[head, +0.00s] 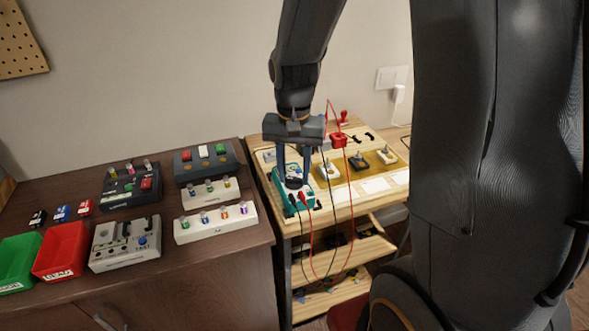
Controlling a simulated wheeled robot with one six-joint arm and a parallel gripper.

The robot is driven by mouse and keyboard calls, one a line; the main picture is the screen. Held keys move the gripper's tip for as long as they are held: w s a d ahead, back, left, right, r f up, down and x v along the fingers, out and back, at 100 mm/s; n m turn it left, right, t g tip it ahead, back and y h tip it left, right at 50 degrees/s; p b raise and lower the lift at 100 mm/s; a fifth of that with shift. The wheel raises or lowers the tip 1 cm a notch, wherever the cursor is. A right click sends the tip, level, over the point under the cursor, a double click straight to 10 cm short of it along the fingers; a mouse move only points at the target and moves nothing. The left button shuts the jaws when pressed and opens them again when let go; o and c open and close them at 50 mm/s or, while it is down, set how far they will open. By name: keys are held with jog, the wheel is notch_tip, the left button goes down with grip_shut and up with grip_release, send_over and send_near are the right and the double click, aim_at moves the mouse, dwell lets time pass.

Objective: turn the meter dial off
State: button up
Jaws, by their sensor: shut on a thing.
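The meter (281,199) is a teal box lying near the left front of the light wooden bench. Its round black dial (294,183) shows on its top face. My gripper (294,175) points straight down over the meter, its two fingers on either side of the dial and shut on it. The fingers hide part of the dial, so its pointer and markings cannot be read. A red and a black test lead (309,225) run from the meter's front end and hang over the bench edge.
Right of the meter stand small white, black and yellow switch pieces (358,161) and a red clamp-like item (338,140). Shelves (345,258) sit below the bench.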

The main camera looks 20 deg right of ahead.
aim_at(294, 179)
jog(key=m+p, duration=0.3)
jog(key=m, duration=0.3)
jog(key=shift+r, duration=0.1)
jog(key=m+p, duration=0.2)
jog(key=m, duration=0.4)
dwell(0.4)
jog(key=o, duration=1)
jog(key=shift+o, duration=0.2)
notch_tip(294, 179, up, 8)
jog(key=p, duration=0.6)
jog(key=shift+p, duration=0.4)
